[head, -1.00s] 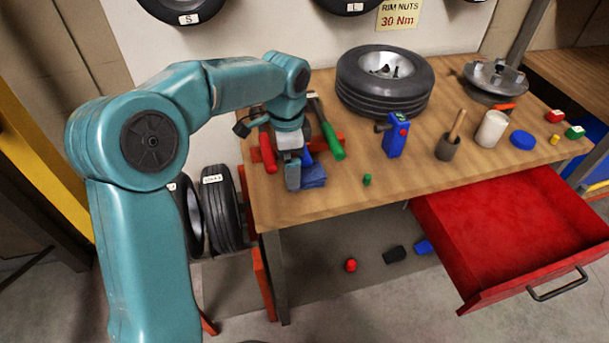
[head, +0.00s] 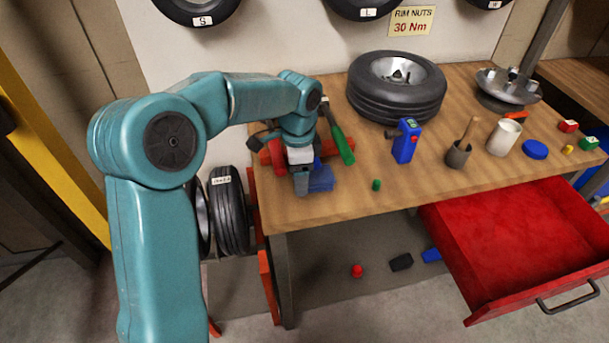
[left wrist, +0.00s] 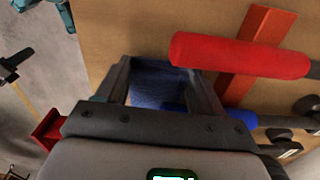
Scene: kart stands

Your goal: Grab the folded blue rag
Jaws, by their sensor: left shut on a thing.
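The folded blue rag (head: 321,178) lies at the left front of the wooden bench top, partly hidden behind my left gripper. My left gripper (head: 302,186) points down at it and is shut on it. In the left wrist view the blue rag (left wrist: 160,88) shows between the two fingers of my left gripper (left wrist: 165,78). I cannot tell whether the rag is clear of the bench. My right gripper is not in view.
A red-handled tool (left wrist: 240,55) lies close beside the gripper, with a green-handled tool (head: 341,145) nearby. A blue device (head: 406,142), a small green piece (head: 376,185) and a wheel (head: 396,92) stand on the bench (head: 440,195). The red drawer (head: 530,245) is open at the right front.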

